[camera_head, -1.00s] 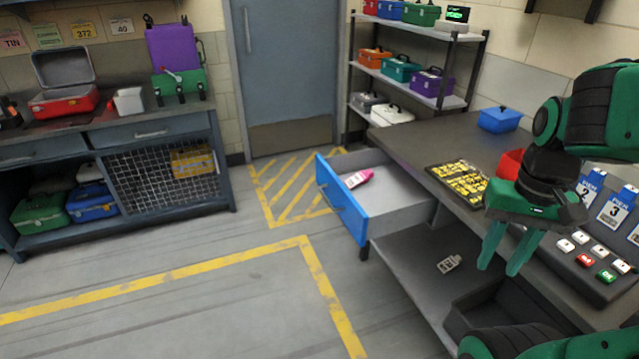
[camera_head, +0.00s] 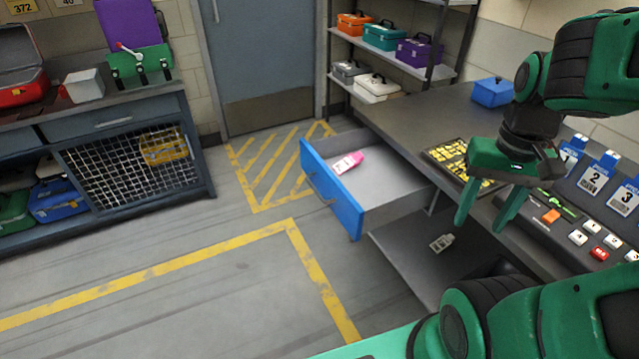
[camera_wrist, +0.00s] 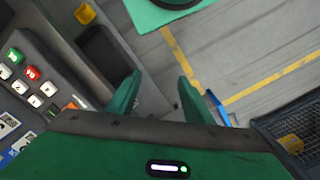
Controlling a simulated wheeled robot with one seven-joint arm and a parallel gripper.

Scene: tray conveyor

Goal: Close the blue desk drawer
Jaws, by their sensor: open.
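The blue desk drawer (camera_head: 330,190) is pulled out from the desk at the middle of the head view. Its blue front has a bar handle (camera_head: 320,187) and faces left. A pink and white item (camera_head: 348,162) lies inside it. My gripper (camera_head: 484,222) is open and empty, fingers pointing down, to the right of the drawer and apart from it. In the wrist view my two fingers (camera_wrist: 158,92) are spread with nothing between them. A small blue strip, likely the drawer front (camera_wrist: 222,112), shows beside the right finger.
The desk top (camera_head: 405,120) holds a blue box (camera_head: 492,92), a tray of yellow pieces (camera_head: 455,160) and a button panel (camera_head: 575,225). A lower shelf sits under the drawer. The floor (camera_head: 200,245) left of the drawer is clear. A workbench (camera_head: 110,120) stands far left.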

